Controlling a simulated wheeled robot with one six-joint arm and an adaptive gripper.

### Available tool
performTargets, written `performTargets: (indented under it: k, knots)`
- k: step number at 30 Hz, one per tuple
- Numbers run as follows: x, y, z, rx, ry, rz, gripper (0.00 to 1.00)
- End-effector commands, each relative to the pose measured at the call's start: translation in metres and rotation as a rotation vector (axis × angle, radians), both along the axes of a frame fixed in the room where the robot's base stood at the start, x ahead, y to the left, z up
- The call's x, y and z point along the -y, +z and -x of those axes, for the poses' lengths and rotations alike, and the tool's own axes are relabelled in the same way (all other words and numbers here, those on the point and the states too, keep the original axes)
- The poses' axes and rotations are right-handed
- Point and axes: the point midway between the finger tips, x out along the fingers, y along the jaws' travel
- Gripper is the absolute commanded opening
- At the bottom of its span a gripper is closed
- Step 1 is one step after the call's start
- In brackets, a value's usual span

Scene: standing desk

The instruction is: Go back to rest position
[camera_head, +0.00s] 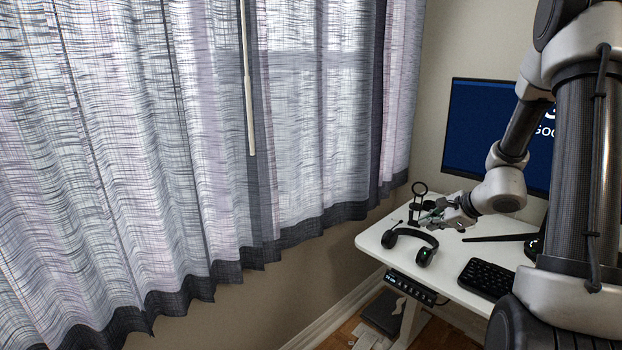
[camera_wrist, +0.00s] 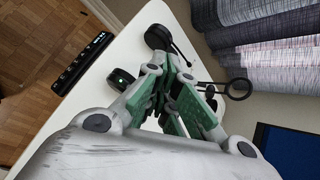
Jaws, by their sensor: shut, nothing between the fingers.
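My gripper (camera_head: 432,217) is over the far left part of the white desk (camera_head: 452,270), close to the black headphones and a small black stand. In the wrist view my gripper (camera_wrist: 168,92) has its green-padded fingers together with nothing between them. The black headphones (camera_head: 424,254) lie on the desk just in front of my gripper. In the wrist view the headphones (camera_wrist: 158,37) are partly hidden behind the fingers.
A black stand with a ring (camera_head: 419,188) is beside my gripper. A monitor (camera_head: 474,130) stands at the back, and a black keyboard (camera_head: 486,279) lies at the right. A control panel (camera_head: 410,287) is on the desk's front edge. Curtains (camera_head: 200,150) hang at the left.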

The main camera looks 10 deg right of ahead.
Motion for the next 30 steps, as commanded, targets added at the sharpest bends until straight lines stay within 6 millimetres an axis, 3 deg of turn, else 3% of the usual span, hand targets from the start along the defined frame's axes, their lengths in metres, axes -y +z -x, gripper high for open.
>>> performTargets:
  k: [3,5,12,18,24,30]
  knots:
    - [-0.015,-0.011,0.039,-0.047,0.185,0.032,0.00]
    - [-0.023,-0.005,0.063,-0.060,0.307,0.066,0.00]
    - [-0.049,0.051,0.165,-0.089,0.877,0.304,0.00]
    - [-0.043,0.106,0.240,-0.120,1.305,0.610,0.00]
    - [-0.031,0.158,0.284,-0.111,1.556,0.958,0.00]
    - [-0.043,0.192,0.296,0.011,1.589,1.168,0.00]
